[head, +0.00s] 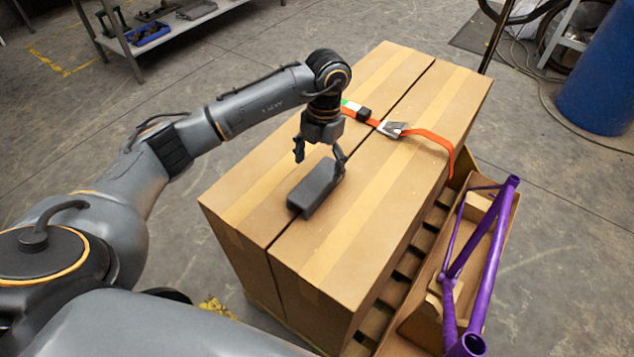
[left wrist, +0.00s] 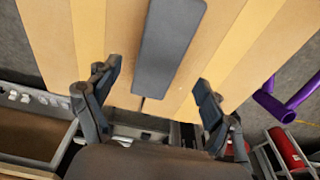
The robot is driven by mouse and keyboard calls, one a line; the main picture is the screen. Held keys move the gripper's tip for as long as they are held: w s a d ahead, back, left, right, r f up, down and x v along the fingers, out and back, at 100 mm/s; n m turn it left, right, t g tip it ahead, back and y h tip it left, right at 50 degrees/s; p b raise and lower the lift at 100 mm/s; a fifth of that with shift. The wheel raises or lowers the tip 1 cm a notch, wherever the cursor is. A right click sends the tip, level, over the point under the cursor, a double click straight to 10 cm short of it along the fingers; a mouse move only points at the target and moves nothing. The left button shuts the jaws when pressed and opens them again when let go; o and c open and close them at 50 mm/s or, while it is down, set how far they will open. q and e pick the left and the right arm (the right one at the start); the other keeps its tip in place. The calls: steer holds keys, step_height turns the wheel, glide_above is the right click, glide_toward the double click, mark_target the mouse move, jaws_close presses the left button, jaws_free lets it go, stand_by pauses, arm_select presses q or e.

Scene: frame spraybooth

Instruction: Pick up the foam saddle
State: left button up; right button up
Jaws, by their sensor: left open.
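The foam saddle is a dark grey oblong block (head: 315,188) lying on top of the cardboard boxes, across the seam between them. In the left wrist view the grey block (left wrist: 168,45) lies ahead of the fingertips, roughly midway between them. My left gripper (head: 320,154) is open, pointing down just above the far end of the block. Whether a finger touches the block cannot be told. My right gripper is not in view.
Two long cardboard boxes (head: 405,160) stand side by side on a pallet. An orange strap (head: 432,138) with a metal buckle (head: 392,129) crosses them behind the gripper. A blue barrel (head: 600,80) is far right.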

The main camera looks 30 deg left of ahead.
mark_target(317, 180)
arm_select(q)
steer(key=shift+f, duration=0.25)
steer(key=f, duration=0.2)
steer(key=f+p, duration=0.1)
steer(key=f, duration=0.1)
steer(key=shift+s+a+f, duration=0.1)
steer(key=shift+s+f, duration=0.1)
steer(key=shift+f, duration=0.25)
steer(key=shift+c, duration=0.6)
steer(key=c, duration=0.8)
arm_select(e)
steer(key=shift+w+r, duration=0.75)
